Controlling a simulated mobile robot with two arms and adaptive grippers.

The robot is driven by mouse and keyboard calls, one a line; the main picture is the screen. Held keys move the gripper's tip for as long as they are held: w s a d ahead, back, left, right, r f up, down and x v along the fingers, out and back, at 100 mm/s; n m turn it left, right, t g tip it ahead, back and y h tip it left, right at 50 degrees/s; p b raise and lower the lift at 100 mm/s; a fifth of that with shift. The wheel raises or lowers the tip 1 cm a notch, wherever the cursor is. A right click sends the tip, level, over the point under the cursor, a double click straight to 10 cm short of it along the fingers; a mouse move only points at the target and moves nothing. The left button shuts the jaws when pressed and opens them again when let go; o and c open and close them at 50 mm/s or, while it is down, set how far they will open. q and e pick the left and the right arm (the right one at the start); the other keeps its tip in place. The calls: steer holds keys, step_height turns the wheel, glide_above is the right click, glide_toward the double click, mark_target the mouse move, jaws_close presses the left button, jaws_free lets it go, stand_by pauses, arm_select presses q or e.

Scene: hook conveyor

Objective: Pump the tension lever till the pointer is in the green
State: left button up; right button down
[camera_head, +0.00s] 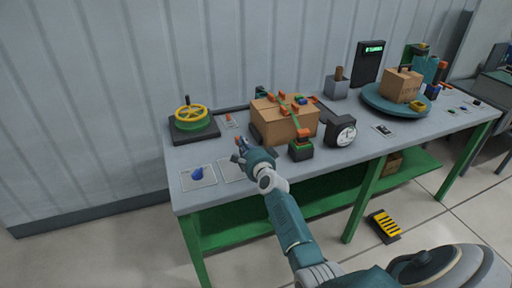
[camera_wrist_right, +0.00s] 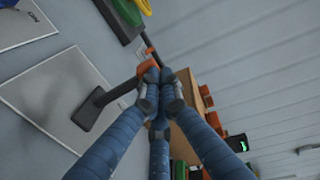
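My right gripper (camera_head: 242,152) is over the left front of the table. In the right wrist view its fingertips (camera_wrist_right: 160,84) come together on a dark bar-like tool (camera_wrist_right: 98,100) with a block-shaped end and an orange part (camera_wrist_right: 148,66) by the fingertips. It appears gripped, above a pale mat (camera_wrist_right: 52,92). A round white-faced gauge (camera_head: 346,135) stands right of the cardboard box; its pointer is too small to read. A small green and black device with an orange top (camera_head: 300,150) stands in front of the box. I cannot pick out the tension lever for certain. My left gripper is not in view.
The cardboard box (camera_head: 270,118) bears orange pieces and a green strap. A yellow handwheel (camera_head: 190,115) stands at the left, near a blue item (camera_head: 197,173) on a mat. A teal turntable (camera_head: 372,95) with another box is at the right. A yellow pedal (camera_head: 384,222) is on the floor.

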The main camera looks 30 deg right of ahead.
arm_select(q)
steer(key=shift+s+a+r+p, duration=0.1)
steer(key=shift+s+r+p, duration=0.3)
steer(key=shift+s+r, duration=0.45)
arm_select(e)
steer(key=s+a+r, duration=0.2)
steer(key=s+r, duration=0.3)
steer(key=s, duration=0.4)
steer(key=shift+r, duration=0.25)
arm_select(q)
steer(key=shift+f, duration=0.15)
